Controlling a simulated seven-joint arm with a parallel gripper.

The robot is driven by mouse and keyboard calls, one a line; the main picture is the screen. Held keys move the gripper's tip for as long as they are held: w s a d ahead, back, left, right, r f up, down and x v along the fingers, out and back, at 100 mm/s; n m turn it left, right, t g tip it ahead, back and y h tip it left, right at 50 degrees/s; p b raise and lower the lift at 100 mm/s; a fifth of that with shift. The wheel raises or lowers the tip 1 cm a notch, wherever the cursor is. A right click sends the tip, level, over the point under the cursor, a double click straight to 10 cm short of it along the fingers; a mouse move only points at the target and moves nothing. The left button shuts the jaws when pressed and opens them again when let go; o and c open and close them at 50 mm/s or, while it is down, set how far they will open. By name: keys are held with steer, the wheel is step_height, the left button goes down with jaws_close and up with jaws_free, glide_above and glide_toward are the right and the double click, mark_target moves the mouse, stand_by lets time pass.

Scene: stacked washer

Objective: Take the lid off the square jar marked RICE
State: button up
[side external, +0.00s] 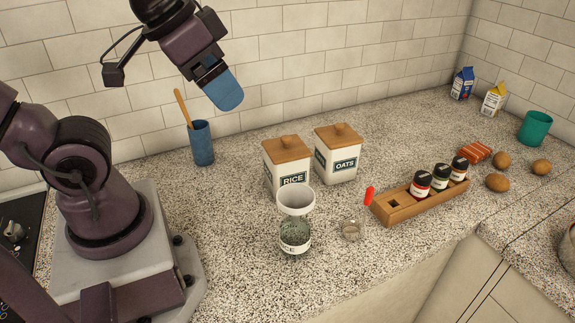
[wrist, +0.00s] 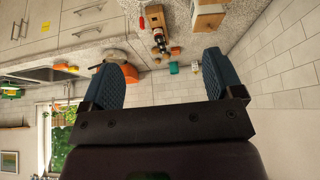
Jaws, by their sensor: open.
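The square white jar marked RICE (side external: 272,179) stands upright on the counter in the side external view, with its flat wooden lid (side external: 287,149) and small knob on top. The square jar marked OATS (side external: 336,165) stands just right of it, also lidded. My gripper (side external: 225,92) is up in the air, left of and well above the RICE jar, with its blue fingers pointing down and right. In the wrist view, my gripper (wrist: 160,66) has its two blue fingers spread wide with nothing between them. One wooden-lidded jar (wrist: 209,18) shows at that view's top; which one, I cannot tell.
A glass jar (side external: 294,235) with a white funnel (side external: 296,199) stands before the RICE jar, hiding its lower corner. A blue cup (side external: 202,145) holding a wooden spoon stands left. A wooden rack (side external: 415,205) with bottles is at right.

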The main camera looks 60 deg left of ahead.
steer(key=c, duration=0.5)
steer(key=shift+a, duration=0.1)
steer(key=m+g, duration=0.6)
steer(key=m, duration=1.3)
glide_above(286, 137)
step_height(286, 137, down, 10)
steer(key=f, duration=0.6)
steer(key=shift+s+f, duration=0.25)
steer(key=shift+f, duration=0.15)
steer(key=shift+w+f, duration=0.15)
steer(key=shift+f, duration=1.3)
steer(key=shift+w+f, duration=0.1)
steer(key=shift+f, duration=1.35)
